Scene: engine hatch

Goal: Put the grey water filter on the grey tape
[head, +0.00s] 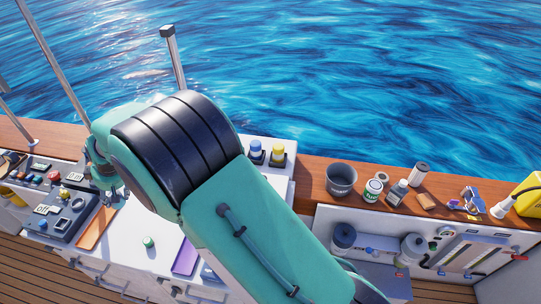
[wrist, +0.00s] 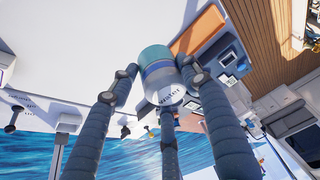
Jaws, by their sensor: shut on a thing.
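My gripper (wrist: 158,72) is shut on a short cylinder (wrist: 158,58) with a grey-teal body and a pale end with dark lettering. I take it as the grey water filter, though the light makes its colour uncertain. In the head view, my gripper (head: 105,192) is at the left end of the white counter, near an orange strip (head: 95,228). The held cylinder is not clear there. I cannot pick out the grey tape with certainty.
A small green-topped cylinder (head: 148,242) stands on the white counter (head: 125,255). A grey bucket (head: 341,178) stands on the wooden ledge. My arm hides mid-counter.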

